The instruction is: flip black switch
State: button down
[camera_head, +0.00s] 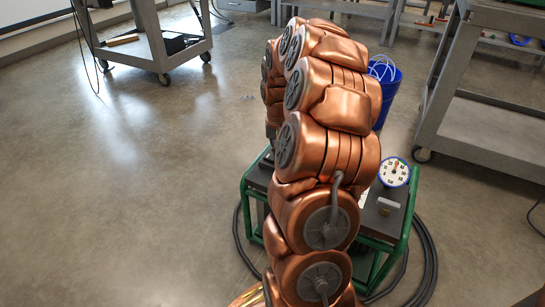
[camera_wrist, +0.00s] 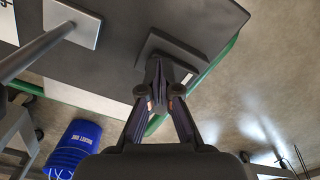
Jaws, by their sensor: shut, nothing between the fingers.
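My gripper (camera_wrist: 159,75) shows in the wrist view with its fingers together and nothing between them. Its tips are over a dark raised rectangular base (camera_wrist: 185,46) on the grey top of the cart (camera_wrist: 115,62). I cannot tell whether they touch it. The black switch is not clearly visible; the fingers cover the middle of that base. In the head view the green-framed cart (camera_head: 407,222) stands behind my copper arm, which hides the gripper and much of the cart top.
A round white gauge (camera_head: 394,172) stands on the cart. A blue bucket (camera_head: 387,88) is behind it, also in the wrist view (camera_wrist: 76,146). A grey shelf cart (camera_head: 490,125) stands at right, another cart (camera_head: 160,40) at upper left. Dark cables (camera_head: 428,262) lie around the cart. Floor at left is clear.

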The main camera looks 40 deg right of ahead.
jog(key=shift+r+p, duration=1.9)
jog(key=shift+r, duration=1.55)
jog(key=s+a+r+n+p, duration=0.2)
jog(key=s+a+r+p, duration=0.1)
jog(key=a+r+p, duration=0.8)
jog(key=s+a+r+n+p, duration=0.2)
jog(key=a+r+p, duration=0.6)
jog(key=r, duration=0.4)
jog(key=s+a+r+n+g+p, duration=0.1)
jog(key=s+a+r+n+p, duration=0.1)
jog(key=s+a+r+p, duration=0.4)
jog(key=s+a+r+n+p, duration=0.2)
jog(key=s+a+r+p, duration=0.5)
jog(key=s+r+p, duration=0.5)
notch_tip(320, 180, up, 3)
jog(key=p, duration=0.2)
jog(key=shift+s+a+r+n+g+p, duration=0.15)
jog(key=shift+s+a+n+g+p, duration=0.15)
jog(key=shift+s+g, duration=0.1)
